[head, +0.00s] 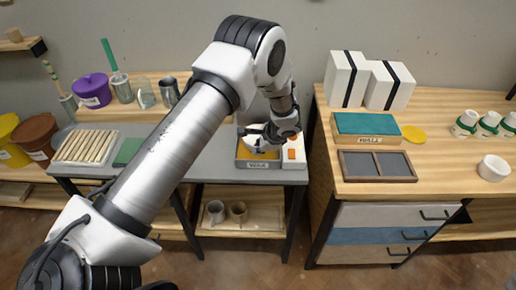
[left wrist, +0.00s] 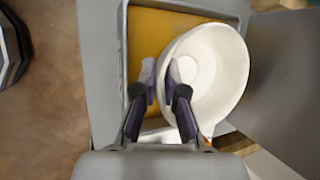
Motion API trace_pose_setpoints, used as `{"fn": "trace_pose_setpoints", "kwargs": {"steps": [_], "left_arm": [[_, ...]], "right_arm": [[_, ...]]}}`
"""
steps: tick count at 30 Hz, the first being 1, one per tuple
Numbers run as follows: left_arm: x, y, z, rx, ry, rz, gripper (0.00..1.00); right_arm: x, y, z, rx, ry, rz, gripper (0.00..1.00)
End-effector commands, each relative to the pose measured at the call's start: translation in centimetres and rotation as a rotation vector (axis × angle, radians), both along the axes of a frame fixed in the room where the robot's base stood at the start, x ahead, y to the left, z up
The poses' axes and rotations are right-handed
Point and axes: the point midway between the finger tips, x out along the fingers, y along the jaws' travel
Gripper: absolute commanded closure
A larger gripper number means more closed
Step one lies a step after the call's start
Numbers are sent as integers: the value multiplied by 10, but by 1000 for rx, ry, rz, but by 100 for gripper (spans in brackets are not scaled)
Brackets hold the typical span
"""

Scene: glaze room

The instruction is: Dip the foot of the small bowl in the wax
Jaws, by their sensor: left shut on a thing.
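My left gripper (head: 262,136) is shut on the rim of a white small bowl (head: 256,146). In the left wrist view the gripper's dark fingers (left wrist: 163,93) straddle the bowl's left wall, and the white bowl (left wrist: 222,75) shows its empty inside. The bowl is over the grey wax tray (head: 258,164), labelled WAX, on the grey table. Amber wax (left wrist: 160,35) fills the tray and shows left of the bowl. The bowl's foot is hidden beneath it, so I cannot tell whether it touches the wax. My right gripper is not in view.
A white box with an orange switch (head: 292,153) stands right of the tray. A green pad (head: 128,152) and a rack of wooden sticks (head: 86,147) lie further left. Another white bowl (head: 494,168) and a teal-topped box (head: 366,127) are on the right bench.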

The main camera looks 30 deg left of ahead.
Motion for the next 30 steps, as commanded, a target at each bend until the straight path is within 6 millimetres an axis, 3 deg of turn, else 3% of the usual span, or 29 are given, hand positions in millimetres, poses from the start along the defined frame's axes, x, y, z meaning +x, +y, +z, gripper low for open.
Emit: {"fn": "trace_pose_setpoints", "kwargs": {"steps": [30], "left_arm": [[0,0,-14,1,-1,0,100]], "right_arm": [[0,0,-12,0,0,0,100]]}}
